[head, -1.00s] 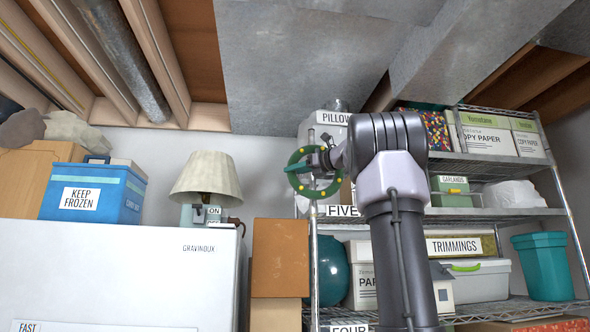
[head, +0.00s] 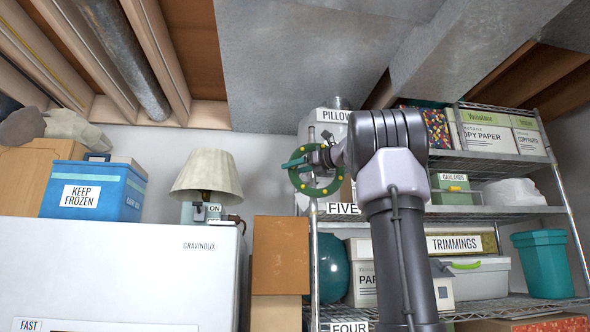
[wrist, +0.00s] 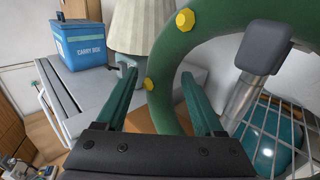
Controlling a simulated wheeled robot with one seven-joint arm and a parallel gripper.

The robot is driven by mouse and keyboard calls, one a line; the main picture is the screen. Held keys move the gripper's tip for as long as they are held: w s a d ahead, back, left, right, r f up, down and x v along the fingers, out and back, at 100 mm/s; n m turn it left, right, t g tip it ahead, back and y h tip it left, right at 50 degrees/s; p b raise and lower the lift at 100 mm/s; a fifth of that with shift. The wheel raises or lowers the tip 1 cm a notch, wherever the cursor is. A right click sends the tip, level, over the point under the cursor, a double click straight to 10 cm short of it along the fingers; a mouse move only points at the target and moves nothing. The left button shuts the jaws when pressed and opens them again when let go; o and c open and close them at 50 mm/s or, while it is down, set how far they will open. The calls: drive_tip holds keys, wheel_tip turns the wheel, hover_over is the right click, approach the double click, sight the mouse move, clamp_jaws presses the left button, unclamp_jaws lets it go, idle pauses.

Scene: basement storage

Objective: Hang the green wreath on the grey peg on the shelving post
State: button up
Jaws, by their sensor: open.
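The green wreath (head: 318,194), a ring with yellow dots, is upright beside the shelving post (head: 313,255) in the head view. In the wrist view the wreath (wrist: 171,105) curves up and over to the right. The grey peg (wrist: 238,103) with its wide end cap (wrist: 263,47) shows inside the ring, the cap overlapping its upper part. I cannot tell whether the ring rests on the peg. My gripper (wrist: 159,77) is open, its green fingers on either side of the wreath's left part. In the head view one finger (head: 293,163) shows left of the ring; my arm hides much behind it.
Wire shelving with boxes and a teal bin (head: 543,265) stands at the right. A teal ball (head: 332,268) sits low behind the post. A lamp (head: 207,178), a blue cooler (head: 95,190) and a white freezer (head: 120,270) are at the left.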

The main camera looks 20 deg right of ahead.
drive_tip(key=v, duration=1.1)
drive_tip(key=s+a+f+n+g+h, duration=0.1)
drive_tip(key=s+a+f+n+g, duration=0.1)
drive_tip(key=a+f+n, duration=0.45)
drive_tip(key=s+a+f+n+g+h, duration=0.1)
drive_tip(key=s+a+f+n+g, duration=0.2)
drive_tip(key=f, duration=0.7)
drive_tip(key=s+a+f+n+g+h, duration=0.1)
drive_tip(key=s+a+f+n, duration=0.15)
drive_tip(key=a+f, duration=0.45)
drive_tip(key=s+a+f+n+g+h, duration=0.1)
drive_tip(key=s+f+n, duration=0.4)
drive_tip(key=f, duration=0.5)
drive_tip(key=s+a+f+n+g+h, duration=0.1)
drive_tip(key=s+f+n+h, duration=0.1)
drive_tip(key=s+f+n, duration=0.4)
wheel_tip(320, 180, down, 5)
drive_tip(key=n, duration=0.3)
drive_tip(key=shift+s+g, duration=0.3)
drive_tip(key=shift+s, duration=0.05)
